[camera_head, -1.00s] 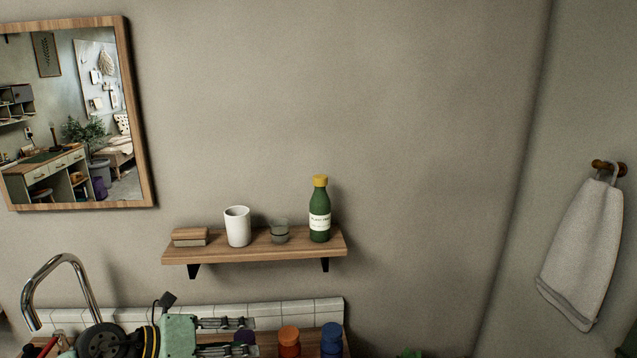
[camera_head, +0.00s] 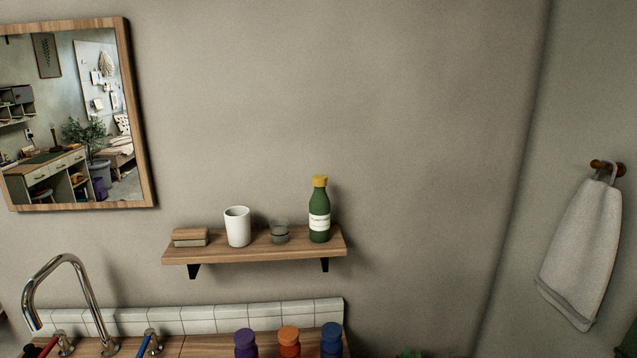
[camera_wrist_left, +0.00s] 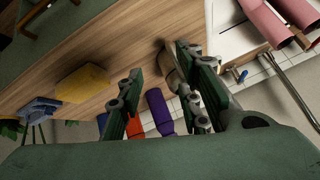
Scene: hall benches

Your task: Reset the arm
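My left gripper (camera_wrist_left: 157,62) fills much of the left wrist view. Its two green fingers are apart with a clear gap and hold nothing. The wooden counter (camera_wrist_left: 125,50) lies beyond the fingertips. A round brownish item (camera_wrist_left: 168,68) shows beside the right-hand finger, partly hidden by it; I cannot tell whether they touch. Neither gripper shows in the head view.
Purple (camera_head: 245,343), orange (camera_head: 289,341) and blue (camera_head: 331,340) bottles stand near the tap (camera_head: 85,290). A wall shelf (camera_head: 255,249) holds a white cup (camera_head: 237,227) and green bottle (camera_head: 319,210). A yellow block (camera_wrist_left: 82,83) lies on the counter.

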